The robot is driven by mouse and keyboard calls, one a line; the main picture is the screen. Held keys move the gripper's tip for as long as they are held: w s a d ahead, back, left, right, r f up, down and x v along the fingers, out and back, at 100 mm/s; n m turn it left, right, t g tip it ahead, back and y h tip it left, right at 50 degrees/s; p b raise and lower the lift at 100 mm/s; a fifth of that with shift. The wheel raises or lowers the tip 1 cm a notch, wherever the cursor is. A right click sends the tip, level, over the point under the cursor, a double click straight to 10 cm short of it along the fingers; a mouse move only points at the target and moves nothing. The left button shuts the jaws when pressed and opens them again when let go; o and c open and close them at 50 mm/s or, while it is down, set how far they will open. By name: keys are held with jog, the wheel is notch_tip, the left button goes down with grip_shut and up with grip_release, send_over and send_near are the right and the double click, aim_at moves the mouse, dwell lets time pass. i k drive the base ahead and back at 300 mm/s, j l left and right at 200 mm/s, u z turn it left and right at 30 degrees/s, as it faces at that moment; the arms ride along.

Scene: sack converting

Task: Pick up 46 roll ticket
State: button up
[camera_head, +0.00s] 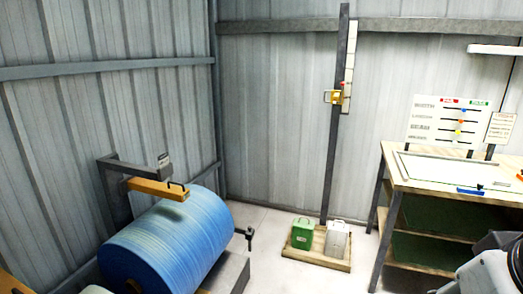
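A big blue roll (170,240) lies in a dark stand at the lower left. A white card (501,128) with reddish print stands at the back right of the workbench (448,187). I cannot tell whether either is the ticket. A white and dark part of my arm shows at the lower right corner, but my gripper is not in view.
A white board (445,122) with coloured beads stands behind the bench. A green box (302,234) and a pale box (337,240) sit on a wooden base (317,258) below a tall post (336,130).

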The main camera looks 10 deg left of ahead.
aim_at(163, 161)
jog(key=i+z, duration=0.1)
jog(key=i, duration=1.6)
jog(key=i+u, duration=0.25)
jog(key=i, duration=0.15)
jog(key=i+l+u, duration=0.2)
jog(key=i, duration=0.2)
jog(key=i+u, duration=0.15)
jog(key=u, duration=0.25)
jog(key=i+u, duration=0.15)
jog(key=u, duration=0.25)
jog(key=i+u, duration=0.15)
jog(key=u, duration=0.2)
jog(key=i+u, duration=0.1)
jog(key=u, duration=0.3)
jog(key=i+u, duration=0.2)
jog(key=u, duration=0.15)
jog(key=i+l+u, duration=0.15)
jog(key=u, duration=0.15)
